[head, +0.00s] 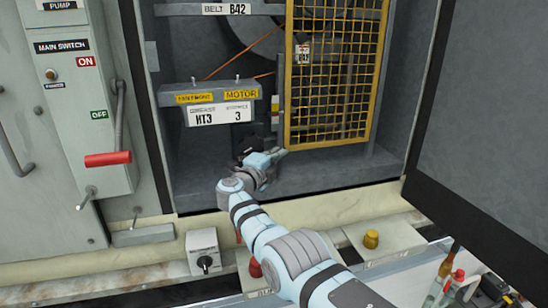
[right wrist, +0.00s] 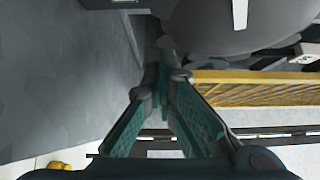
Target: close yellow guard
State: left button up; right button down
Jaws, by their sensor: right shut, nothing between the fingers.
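The yellow guard (head: 325,142) is a framed wire mesh panel in the right part of the grey cabinet opening. It stands upright, and the belt area to its left is uncovered. In the right wrist view the guard (right wrist: 255,82) runs along the right side of the fingers. My right gripper (head: 280,154) is inside the cabinet, low down, by the guard's lower left corner. Its fingers are closed together with nothing between them, also in the right wrist view (right wrist: 163,65). I cannot tell whether they touch the guard. My left gripper is not in view.
A motor bracket (head: 210,95) with yellow labels juts out left of the guard. A large dark door (head: 480,140) stands open at the right. A red-handled switch lever (head: 107,158) is on the left panel. A yellow knob (head: 371,239) sits on the ledge below.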

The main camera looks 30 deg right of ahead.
jog(key=shift+s+a, duration=0.1)
jog(key=shift+s, duration=0.05)
jog(key=s+a+n+t+y, duration=0.2)
jog(key=s+a+n+t, duration=0.55)
jog(key=a, duration=0.25)
jog(key=s+a+f+n+t+y, duration=0.1)
jog(key=s+a+f+n+y, duration=0.3)
jog(key=f+n+y, duration=0.3)
jog(key=s+a+f+n+t+y, duration=0.1)
jog(key=s+a+f+n+y, duration=0.25)
jog(key=n+y, duration=0.55)
jog(key=s+f+n+g, duration=0.5)
jog(key=s+f+g, duration=0.2)
jog(key=s+f, duration=0.45)
jog(key=s+d+f+n+g+h, duration=0.15)
jog(key=s+d+f+g, duration=0.4)
jog(key=s, duration=0.55)
jog(key=s+d+f+g+h, duration=0.35)
jog(key=s+f, duration=0.25)
jog(key=s, duration=0.5)
notch_tip(320, 180, down, 13)
jog(key=s+d+g+p, duration=0.2)
jog(key=p, duration=0.4)
jog(key=s+f+m+g+p, duration=0.1)
jog(key=s+f+p, duration=0.4)
jog(key=s, duration=0.8)
notch_tip(320, 180, down, 2)
jog(key=shift+s+d+f+y+p, duration=0.2)
jog(key=shift+s+d+y+p, duration=0.1)
jog(key=shift+s+d+p, duration=0.05)
